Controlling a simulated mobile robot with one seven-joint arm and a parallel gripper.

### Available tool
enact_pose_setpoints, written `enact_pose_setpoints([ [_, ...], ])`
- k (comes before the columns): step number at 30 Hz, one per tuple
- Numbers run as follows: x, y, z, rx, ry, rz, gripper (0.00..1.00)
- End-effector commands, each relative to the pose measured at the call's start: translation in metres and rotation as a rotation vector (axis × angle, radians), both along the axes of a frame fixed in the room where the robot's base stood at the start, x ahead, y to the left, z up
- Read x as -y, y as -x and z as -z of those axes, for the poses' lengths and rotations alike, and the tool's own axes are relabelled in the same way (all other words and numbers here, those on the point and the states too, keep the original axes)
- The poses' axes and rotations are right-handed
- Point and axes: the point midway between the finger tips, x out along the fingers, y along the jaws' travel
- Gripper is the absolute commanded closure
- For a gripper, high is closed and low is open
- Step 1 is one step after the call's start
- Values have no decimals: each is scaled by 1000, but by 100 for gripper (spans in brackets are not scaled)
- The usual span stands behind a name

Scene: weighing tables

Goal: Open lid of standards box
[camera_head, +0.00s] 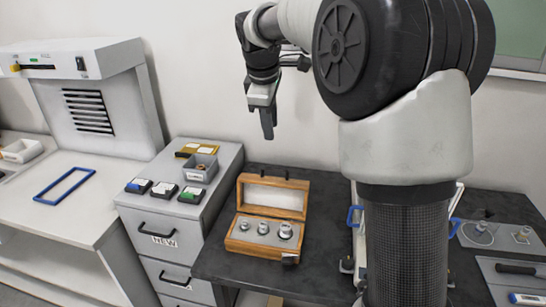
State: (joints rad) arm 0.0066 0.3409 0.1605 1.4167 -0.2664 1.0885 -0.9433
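The standards box (252,248) is a small wooden case on the dark tabletop, right of the grey drawer cabinet. Its lid (274,196) stands raised at the back, showing a pale lining. Inside, three shiny metal weights (264,228) stand in a row in a grey insert. My gripper (268,126) hangs pointing down above and behind the box, against the wall, well clear of the lid. Its fingers are seen edge-on and overlap, so their opening does not show. Nothing is visibly held.
The grey cabinet (153,203) at left carries small black-cased items and a grey bin (201,166). A blue frame (65,186) lies on the white bench. My arm hides part of an apparatus with blue handles at right. The dark table (225,262) has bare room around the box.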

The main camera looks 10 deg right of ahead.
Motion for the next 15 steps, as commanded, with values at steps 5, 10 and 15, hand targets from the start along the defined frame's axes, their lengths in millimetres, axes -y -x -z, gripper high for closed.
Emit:
enact_pose_setpoints([
  [5, 3, -6, 22, -5, 0, 0, 72],
  [10, 8, -17, 56, -6, 1, 0, 72],
  [15, 14, -30, 91, -5, 0, 1, 72],
])
